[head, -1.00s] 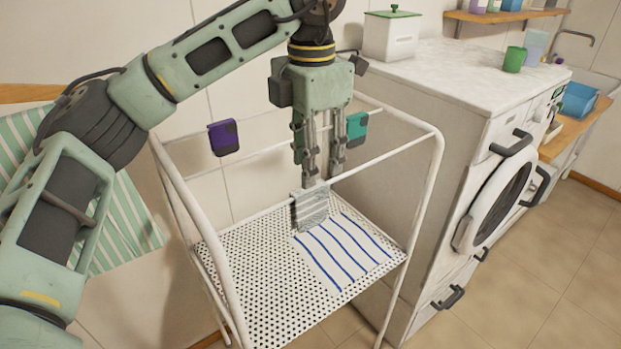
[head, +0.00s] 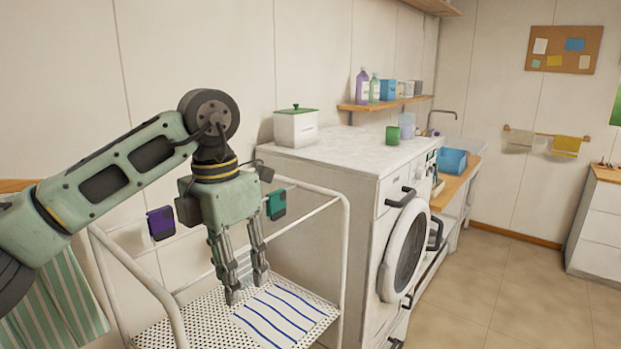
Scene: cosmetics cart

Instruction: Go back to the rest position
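My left gripper (head: 248,291) points down over the cart's perforated tray (head: 200,318). Its two fingers are apart with nothing visible between them. The tips show at the back left edge of a white cloth with blue stripes (head: 285,316), which lies flat on the tray; whether they touch it I cannot tell. A purple clip (head: 161,223) and a teal clip (head: 276,205) hang on the cart's back rail, either side of the gripper. My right gripper is out of the picture.
The cart's white tube frame (head: 346,250) surrounds the gripper. A green striped cloth (head: 55,305) hangs at left. Floor at right is clear.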

